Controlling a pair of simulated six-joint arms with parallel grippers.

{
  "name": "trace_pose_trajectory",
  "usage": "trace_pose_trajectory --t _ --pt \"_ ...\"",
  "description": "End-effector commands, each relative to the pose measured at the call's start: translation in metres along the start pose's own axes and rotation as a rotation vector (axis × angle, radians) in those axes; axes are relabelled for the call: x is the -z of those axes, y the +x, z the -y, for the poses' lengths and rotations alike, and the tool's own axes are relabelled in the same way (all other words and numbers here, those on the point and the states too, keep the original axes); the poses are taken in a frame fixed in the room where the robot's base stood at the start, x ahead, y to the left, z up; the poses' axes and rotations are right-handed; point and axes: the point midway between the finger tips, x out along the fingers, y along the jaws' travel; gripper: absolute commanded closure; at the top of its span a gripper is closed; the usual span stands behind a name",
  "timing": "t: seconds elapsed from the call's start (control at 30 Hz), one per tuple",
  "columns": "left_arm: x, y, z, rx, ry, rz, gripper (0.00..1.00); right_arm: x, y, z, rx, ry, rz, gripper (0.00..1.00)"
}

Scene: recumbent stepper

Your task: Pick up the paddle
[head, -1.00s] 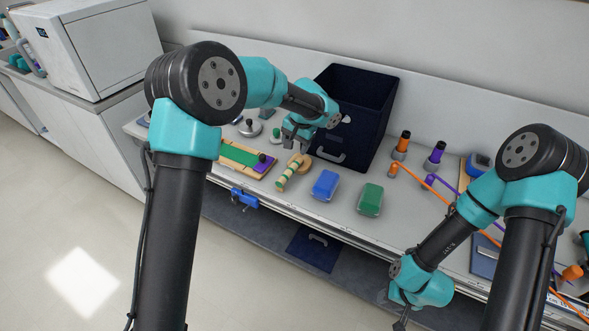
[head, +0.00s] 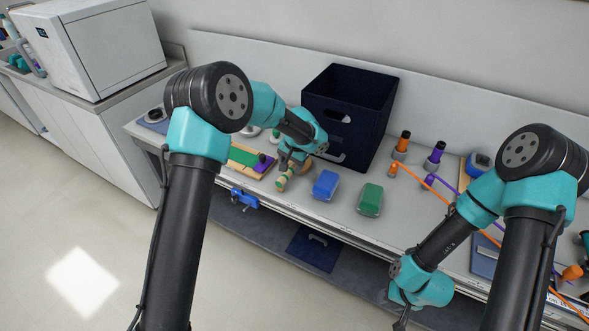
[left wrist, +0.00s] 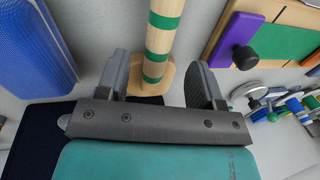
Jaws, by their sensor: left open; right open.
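The paddle (head: 282,184) is wooden, with a handle ringed in green bands and a round wooden disc at one end. It is on the bench, partly hidden in the head view by my left gripper (head: 288,164). In the left wrist view the banded handle (left wrist: 162,32) runs down between the two open fingers of my left gripper (left wrist: 160,82), with the disc partly behind the fingers and palm. The fingers look apart from the handle. My right gripper (head: 402,322) hangs low in front of the bench, empty and cut by the picture's edge.
A blue block (head: 326,185) and a green block (head: 370,199) lie right of the paddle. A board with green and purple parts (head: 246,160) is on its left. A dark bin (head: 346,115) stands behind. Orange and purple cords lie further right.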

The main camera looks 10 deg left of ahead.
Motion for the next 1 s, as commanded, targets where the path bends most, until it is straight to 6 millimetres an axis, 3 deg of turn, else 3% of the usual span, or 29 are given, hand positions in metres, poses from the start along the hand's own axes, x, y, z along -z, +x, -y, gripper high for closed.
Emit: trace_pose_trajectory --t 0.43,0.97,1.0 --pt "-0.002 0.049 -0.002 0.000 -0.001 0.002 0.39 0.000 0.000 0.000 0.000 0.000 0.000 0.57" --pt "-0.001 0.051 -0.002 0.000 0.000 0.000 0.39 0.000 0.000 0.000 0.000 0.000 0.000 0.57" --pt "-0.001 0.051 -0.002 0.000 0.000 0.000 0.43 0.000 0.000 0.000 0.000 0.000 0.000 0.57"
